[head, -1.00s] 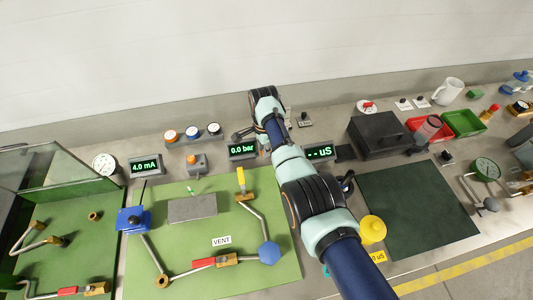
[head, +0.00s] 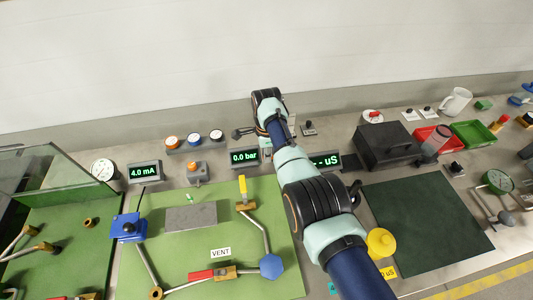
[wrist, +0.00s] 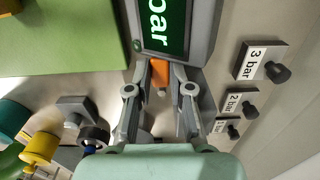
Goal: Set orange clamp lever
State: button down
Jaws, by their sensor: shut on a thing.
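The orange clamp lever (wrist: 160,74) shows as a small orange piece in the wrist view, just below the edge of the bar display. My gripper (wrist: 161,68) has its two grey fingers on either side of this piece and is shut on it. The fingers cover its sides, and its lower end and mount cannot be made out. In the head view my own arm hides the lever and the fingertips.
The bar display (head: 245,157) reads 0.0 and stands close to the fingers. Small blocks with black knobs, including the 3 bar block (wrist: 263,63), stand to the right in the wrist view. A green board (head: 215,215) with pipes and valves lies left of my arm.

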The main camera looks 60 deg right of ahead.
jog(key=c, duration=1)
grip_release()
jog(key=shift+c, duration=0.2)
notch_tip(320, 180, up, 12)
